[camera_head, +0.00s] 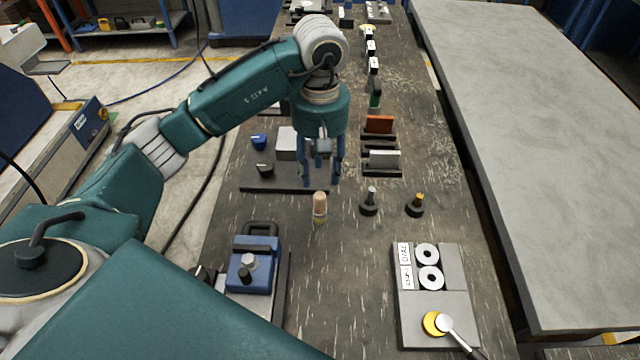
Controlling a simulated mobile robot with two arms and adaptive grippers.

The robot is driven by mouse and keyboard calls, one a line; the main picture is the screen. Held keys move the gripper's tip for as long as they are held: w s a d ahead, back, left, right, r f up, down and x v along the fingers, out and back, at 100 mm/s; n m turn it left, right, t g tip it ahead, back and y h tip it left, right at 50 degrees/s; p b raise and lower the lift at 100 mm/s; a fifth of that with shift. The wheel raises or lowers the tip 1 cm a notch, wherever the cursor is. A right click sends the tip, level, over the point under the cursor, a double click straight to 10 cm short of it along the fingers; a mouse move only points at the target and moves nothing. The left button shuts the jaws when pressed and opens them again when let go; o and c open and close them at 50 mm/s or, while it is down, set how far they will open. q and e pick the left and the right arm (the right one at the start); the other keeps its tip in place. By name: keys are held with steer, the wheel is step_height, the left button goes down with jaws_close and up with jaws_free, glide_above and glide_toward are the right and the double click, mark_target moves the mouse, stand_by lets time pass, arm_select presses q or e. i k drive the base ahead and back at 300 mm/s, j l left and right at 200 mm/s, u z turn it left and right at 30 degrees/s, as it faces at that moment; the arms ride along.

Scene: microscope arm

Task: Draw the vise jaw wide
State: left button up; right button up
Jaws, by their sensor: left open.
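A blue block-like device (252,272) with a black loop handle (260,228) and a grey knob stands on a grey base at the lower left of the bench. It may be the vise, but I cannot make out its jaws clearly. Behind it, a dark plate (270,186) carries a light grey block (288,143) and small blue and black parts; I cannot rule out that this is the vise. My left gripper (322,178) points down with its fingers apart and empty, over the right end of that plate. My right gripper is not in view.
A wooden-topped peg (320,207) stands just in front of the left gripper. Two small black-based posts (369,203) (415,206) stand to the right. Slotted holders (381,163) lie behind them. A grey tray (455,325) with white rings is at the front right.

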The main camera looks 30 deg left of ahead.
mark_target(238, 279)
steer(key=k, duration=2)
